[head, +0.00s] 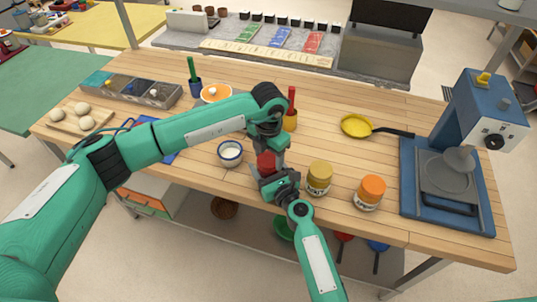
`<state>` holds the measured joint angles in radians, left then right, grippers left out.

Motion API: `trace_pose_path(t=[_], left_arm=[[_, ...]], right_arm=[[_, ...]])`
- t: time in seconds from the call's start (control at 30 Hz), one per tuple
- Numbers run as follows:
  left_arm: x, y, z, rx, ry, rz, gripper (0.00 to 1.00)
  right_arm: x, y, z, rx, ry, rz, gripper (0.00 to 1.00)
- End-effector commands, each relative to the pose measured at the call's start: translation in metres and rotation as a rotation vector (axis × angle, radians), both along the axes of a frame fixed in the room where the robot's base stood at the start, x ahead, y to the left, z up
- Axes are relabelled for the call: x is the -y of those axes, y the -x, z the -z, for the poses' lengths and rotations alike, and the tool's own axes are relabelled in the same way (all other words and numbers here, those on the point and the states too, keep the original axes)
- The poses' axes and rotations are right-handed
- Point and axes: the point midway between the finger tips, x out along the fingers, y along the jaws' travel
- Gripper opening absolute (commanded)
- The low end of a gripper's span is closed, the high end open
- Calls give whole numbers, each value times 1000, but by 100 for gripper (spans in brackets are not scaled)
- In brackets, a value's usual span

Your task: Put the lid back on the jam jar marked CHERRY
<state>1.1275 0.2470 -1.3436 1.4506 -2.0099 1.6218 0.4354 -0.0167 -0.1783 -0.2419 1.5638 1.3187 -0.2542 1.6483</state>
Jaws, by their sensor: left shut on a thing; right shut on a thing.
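A red lid (266,162) shows between my two grippers near the table's front middle. My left gripper (267,151) comes from above and is shut on the red lid. My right gripper (264,176) reaches in from the front and is shut on a jar just below the lid. That jar is almost wholly hidden by my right gripper, and its label cannot be read. I cannot tell whether the lid touches the jar's rim. A jar with a yellow lid (319,178) and a jar with an orange lid (370,192) stand to the right.
A white-and-blue bowl (231,153) stands just left of my grippers. A yellow pan (357,126) lies behind the jars, and a blue machine (452,165) stands at the right end. A compartment tray (158,103) and a dough board (65,125) are at left. The front right tabletop is partly clear.

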Motion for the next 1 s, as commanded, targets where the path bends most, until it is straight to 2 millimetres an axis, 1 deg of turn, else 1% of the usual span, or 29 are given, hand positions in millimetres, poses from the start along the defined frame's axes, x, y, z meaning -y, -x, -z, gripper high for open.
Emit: trace_pose_path(t=[0.17, 0.2, 0.27, 0.3, 0.33, 0.57, 0.67, 0.77, 0.87, 1.0], left_arm=[[0, 0, 0, 1, -1, 7, 32], [0, 0, 0, 1, 0, 7, 63], [0, -1, 0, 1, 0, 7, 74], [0, 0, 0, 1, -1, 7, 82], [0, 0, 0, 1, -1, 7, 84], [0, 0, 0, 1, -1, 7, 84], [0, -1, -4, 1, 0, 7, 84], [0, -1, -16, 3, 1, 8, 84], [0, -1, -35, 4, 1, 8, 84], [0, -1, -66, 5, 2, 9, 84]], right_arm=[[0, 0, 0, 0, 0, 0, 1], [0, 0, 0, 0, 0, 0, 1], [0, 0, 0, 0, 0, 0, 1], [0, 0, 0, 0, 0, 0, 1], [0, 0, 0, 0, 0, 0, 1], [0, 0, 0, 0, 0, 0, 1], [0, 0, 0, 0, 0, 0, 1], [0, 0, 0, 0, 0, 0, 1], [0, 0, 0, 0, 0, 0, 1], [0, 0, 0, 0, 0, 0, 1]])
